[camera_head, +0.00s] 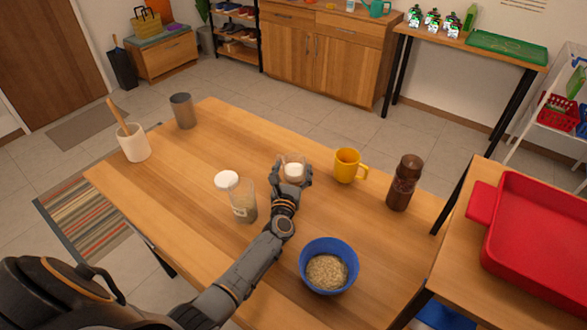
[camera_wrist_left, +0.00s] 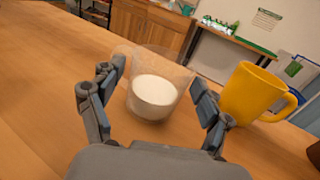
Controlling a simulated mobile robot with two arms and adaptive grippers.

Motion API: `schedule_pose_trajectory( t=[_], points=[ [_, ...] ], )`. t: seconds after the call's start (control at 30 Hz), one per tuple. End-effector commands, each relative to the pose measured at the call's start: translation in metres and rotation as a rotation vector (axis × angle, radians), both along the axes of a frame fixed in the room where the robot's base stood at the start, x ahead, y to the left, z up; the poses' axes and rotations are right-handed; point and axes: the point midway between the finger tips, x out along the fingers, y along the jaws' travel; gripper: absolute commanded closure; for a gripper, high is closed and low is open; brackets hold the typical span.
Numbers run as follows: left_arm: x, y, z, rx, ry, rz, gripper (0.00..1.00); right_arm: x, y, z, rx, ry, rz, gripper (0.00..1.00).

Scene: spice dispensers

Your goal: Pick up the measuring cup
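The measuring cup (camera_head: 293,170) is a clear cup with white contents, upright on the wooden table. It also shows in the left wrist view (camera_wrist_left: 154,92), between the fingers of my left gripper. My left gripper (camera_head: 292,182) reaches across the table to the cup, its fingers on either side. In the left wrist view the fingers (camera_wrist_left: 160,88) are spread around the cup, with a narrow gap seeming to show at each side. The cup's lower part is partly hidden by the gripper in the head view. My right gripper is not in view.
A yellow mug (camera_head: 346,165) stands close right of the cup. A brown grinder (camera_head: 404,183), a blue bowl of grain (camera_head: 328,251) and a clear container (camera_head: 243,205) by a white lid (camera_head: 227,179) are around my arm.

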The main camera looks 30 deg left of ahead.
Motion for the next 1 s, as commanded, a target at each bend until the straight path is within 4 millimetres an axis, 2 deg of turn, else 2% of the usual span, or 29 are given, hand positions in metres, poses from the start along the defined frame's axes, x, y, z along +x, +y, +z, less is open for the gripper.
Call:
schedule_pose_trajectory(
  t=[0.03, 0.17, 0.2, 0.67, 1.0],
  points=[
    [0.000, 0.000, 0.000, 0.000, 0.000, 0.000, 0.42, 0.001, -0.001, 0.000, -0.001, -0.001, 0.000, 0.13],
    [0.000, 0.000, 0.000, 0.000, 0.000, 0.000, 0.68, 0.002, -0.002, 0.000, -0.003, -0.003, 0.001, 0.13],
    [0.000, 0.000, 0.000, 0.000, 0.001, 0.000, 0.72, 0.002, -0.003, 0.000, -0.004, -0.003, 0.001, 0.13],
    [0.000, 0.000, 0.006, -0.001, -0.001, 0.000, 0.72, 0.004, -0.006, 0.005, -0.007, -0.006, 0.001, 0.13],
    [0.000, 0.000, 0.036, -0.003, -0.003, 0.000, 0.72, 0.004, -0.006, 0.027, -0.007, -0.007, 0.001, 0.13]
  ],
)
